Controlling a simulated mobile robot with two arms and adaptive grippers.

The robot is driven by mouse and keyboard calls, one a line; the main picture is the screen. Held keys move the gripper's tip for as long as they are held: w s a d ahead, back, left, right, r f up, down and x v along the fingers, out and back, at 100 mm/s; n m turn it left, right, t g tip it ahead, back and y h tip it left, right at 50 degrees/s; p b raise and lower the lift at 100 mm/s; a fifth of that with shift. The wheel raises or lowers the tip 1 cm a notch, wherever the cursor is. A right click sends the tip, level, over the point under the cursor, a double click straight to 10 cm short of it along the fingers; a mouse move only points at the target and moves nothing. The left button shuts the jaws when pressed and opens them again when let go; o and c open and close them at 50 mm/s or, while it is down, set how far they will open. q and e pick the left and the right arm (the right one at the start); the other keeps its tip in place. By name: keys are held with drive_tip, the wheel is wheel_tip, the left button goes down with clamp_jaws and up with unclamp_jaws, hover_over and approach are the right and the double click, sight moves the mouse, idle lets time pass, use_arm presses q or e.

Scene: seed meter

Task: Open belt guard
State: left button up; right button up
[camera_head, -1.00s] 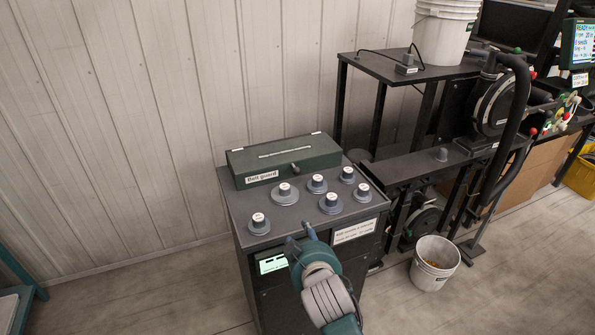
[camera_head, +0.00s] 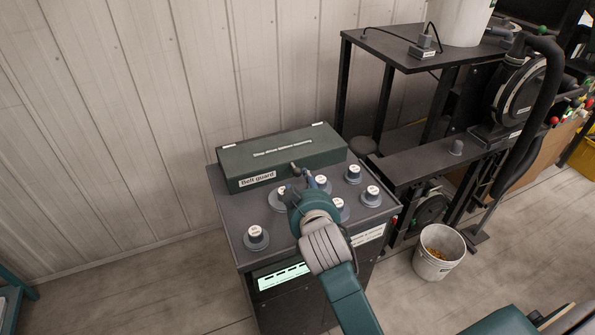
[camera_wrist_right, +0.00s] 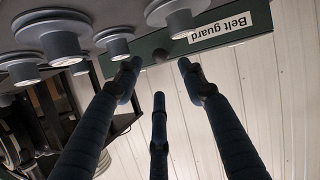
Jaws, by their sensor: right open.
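The belt guard (camera_head: 282,158) is a long dark green box with a flat lid, lying shut on top of the grey cabinet. A white "Belt guard" label (camera_head: 258,180) is on its front, and a small dark knob (camera_head: 296,168) sticks out from it. The label also shows upside down in the wrist view (camera_wrist_right: 217,27), with the knob (camera_wrist_right: 160,55) to its left. My right gripper (camera_head: 303,185) is in front of the box, close to the knob. In the wrist view its fingers (camera_wrist_right: 158,77) are spread open and empty, the knob just beyond the tips. My left gripper is out of sight.
A white bucket (camera_head: 438,252) stands on the floor at the right. A black frame table (camera_head: 405,47) is behind.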

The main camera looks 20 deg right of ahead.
sight(298, 174)
drive_tip(key=x, duration=0.5)
drive_tip(key=shift+w, duration=0.1)
drive_tip(key=shift+p+x, duration=0.3)
drive_tip(key=shift+x, duration=1.3)
drive_tip(key=shift+d, duration=0.1)
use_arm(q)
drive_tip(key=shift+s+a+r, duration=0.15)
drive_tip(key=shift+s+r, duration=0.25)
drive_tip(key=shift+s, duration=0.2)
use_arm(e)
clamp_jaws()
